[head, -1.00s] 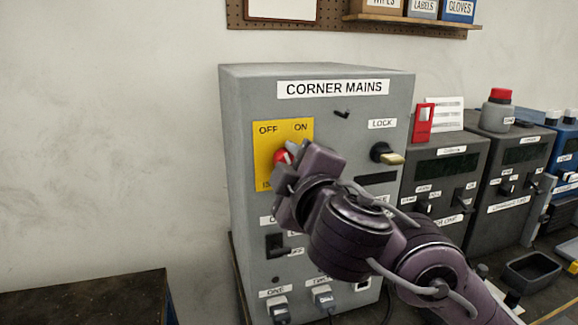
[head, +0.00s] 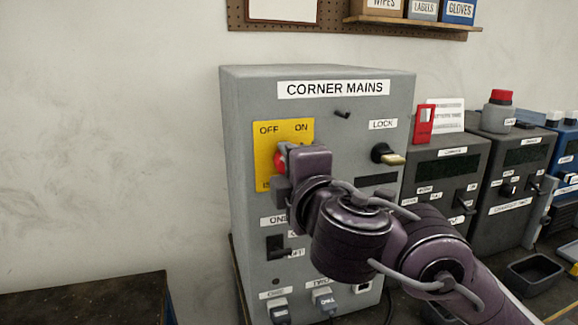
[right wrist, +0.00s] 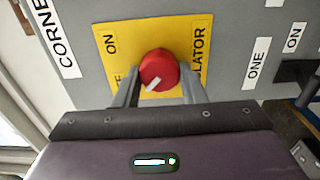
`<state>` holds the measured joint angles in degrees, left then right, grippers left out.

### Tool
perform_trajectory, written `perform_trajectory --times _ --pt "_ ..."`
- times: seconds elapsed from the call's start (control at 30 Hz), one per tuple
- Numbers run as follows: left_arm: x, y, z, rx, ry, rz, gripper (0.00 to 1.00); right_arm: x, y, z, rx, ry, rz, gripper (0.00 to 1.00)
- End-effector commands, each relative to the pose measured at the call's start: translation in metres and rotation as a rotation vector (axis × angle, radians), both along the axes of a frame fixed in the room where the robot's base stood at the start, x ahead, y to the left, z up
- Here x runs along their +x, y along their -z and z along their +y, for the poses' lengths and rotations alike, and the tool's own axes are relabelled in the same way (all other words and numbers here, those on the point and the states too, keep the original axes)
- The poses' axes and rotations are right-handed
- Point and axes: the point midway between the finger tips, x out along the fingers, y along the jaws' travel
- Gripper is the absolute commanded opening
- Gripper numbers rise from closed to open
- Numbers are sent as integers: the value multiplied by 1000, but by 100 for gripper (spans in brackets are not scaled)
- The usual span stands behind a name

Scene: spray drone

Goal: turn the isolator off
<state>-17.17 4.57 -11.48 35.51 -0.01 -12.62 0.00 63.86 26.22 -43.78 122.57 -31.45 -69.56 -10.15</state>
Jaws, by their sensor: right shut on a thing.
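The grey CORNER MAINS cabinet (head: 335,110) carries a yellow isolator plate (head: 264,148) marked OFF at left and ON at right. A red rotary knob (head: 279,160) sits on the plate, partly hidden by my gripper in the head view. My right gripper (head: 285,163) is shut on the knob. In the right wrist view its fingers (right wrist: 159,88) lie on both sides of the red knob (right wrist: 160,67). The knob's white mark points to the lower left there, towards the partly covered OFF lettering. My left gripper is not in view.
A black LOCK handle (head: 382,153) with a pale tip sticks out to the right of the plate. A black switch (head: 275,244) and plugged connectors (head: 279,310) are lower on the cabinet. Other grey units (head: 445,165) stand at right. A dark bench (head: 85,297) is at lower left.

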Motion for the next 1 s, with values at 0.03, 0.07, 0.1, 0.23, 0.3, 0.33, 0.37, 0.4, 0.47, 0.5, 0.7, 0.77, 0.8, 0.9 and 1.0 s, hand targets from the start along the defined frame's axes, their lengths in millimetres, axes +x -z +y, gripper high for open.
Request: perform_trajectory --times 0.03,0.07,0.1,0.23,0.3,0.33,0.37,0.4,0.47,0.5,0.7,0.77,0.8,0.9,1.0 --pt "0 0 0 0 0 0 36 0 1 0 -6 -1 0 14" --pt "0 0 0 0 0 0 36 0 1 0 -6 -1 0 14" --pt "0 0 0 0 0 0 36 0 1 0 -6 -1 0 14" --pt "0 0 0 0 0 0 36 0 1 1 -6 -1 0 14" --pt "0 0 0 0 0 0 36 0 1 1 -6 -1 0 41" --pt "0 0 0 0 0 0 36 0 1 1 -6 -1 0 45" --pt "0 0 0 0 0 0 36 0 1 0 -5 -1 0 49" --pt "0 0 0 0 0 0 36 0 1 0 -5 -1 0 54" --pt "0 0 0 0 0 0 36 0 1 0 -4 -1 1 59" --pt "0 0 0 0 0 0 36 0 1 0 -4 -1 0 59" --pt "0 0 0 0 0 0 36 -1 0 0 -3 0 0 59" --pt "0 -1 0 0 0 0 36 -3 0 0 -2 -1 0 59" --pt "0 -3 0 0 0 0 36 -6 0 -1 -2 -2 0 59" --pt "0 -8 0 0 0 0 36 -19 -1 -5 -1 -4 2 59" --pt "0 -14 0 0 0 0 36 -36 -1 -10 -2 -5 3 59"
